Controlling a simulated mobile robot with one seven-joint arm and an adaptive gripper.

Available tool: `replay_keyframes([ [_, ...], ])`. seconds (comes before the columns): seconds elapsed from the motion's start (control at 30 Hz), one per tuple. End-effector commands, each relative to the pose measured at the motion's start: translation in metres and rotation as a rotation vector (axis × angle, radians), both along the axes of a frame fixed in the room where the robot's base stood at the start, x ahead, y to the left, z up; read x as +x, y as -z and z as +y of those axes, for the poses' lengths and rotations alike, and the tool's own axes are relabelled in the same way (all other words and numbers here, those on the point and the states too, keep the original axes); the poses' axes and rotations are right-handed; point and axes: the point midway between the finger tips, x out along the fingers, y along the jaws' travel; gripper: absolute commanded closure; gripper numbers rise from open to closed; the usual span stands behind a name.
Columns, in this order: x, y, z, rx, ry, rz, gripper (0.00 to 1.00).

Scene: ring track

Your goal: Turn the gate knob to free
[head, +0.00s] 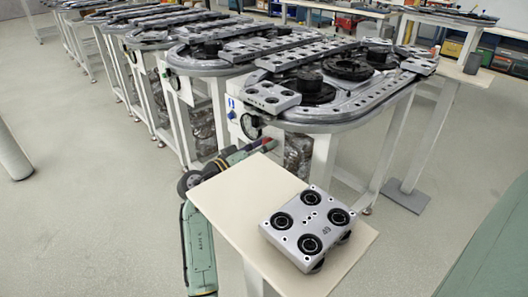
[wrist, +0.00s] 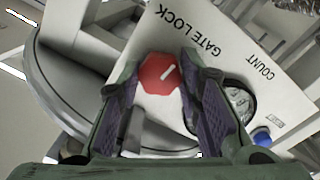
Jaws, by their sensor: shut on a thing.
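The gate knob (wrist: 158,73) is a red, many-sided knob with a white pointer line, on a pale panel (wrist: 225,50) lettered GATE LOCK in the wrist view. The pointer lies aslant in the picture, and the lettering appears upside down. My gripper (wrist: 157,82) has one purple-padded finger on each side of the knob and is shut on it. In the head view my gripper (head: 262,146) reaches the panel end of the nearest ring track (head: 330,119), behind the pale table. No mark for free is readable.
A round dial (wrist: 238,100) and a blue button (wrist: 262,137) sit on the panel near my right finger. A pale table (head: 225,190) with a grey four-wheeled carriage (head: 311,222) stands close to my arm. More tracks stand behind; open floor lies left.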

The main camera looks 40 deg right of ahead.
Motion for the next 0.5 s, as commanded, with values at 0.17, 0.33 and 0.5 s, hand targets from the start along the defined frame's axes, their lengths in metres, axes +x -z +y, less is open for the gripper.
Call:
replay_keyframes([
  [0.17,0.0004,0.0091,0.0005,0.008,0.000,-0.136,0.96],
  [0.33,0.0006,0.0097,0.0006,0.021,-0.001,-0.294,0.96],
  [0.5,0.0003,0.0092,0.0003,0.033,0.000,-0.455,0.96],
])
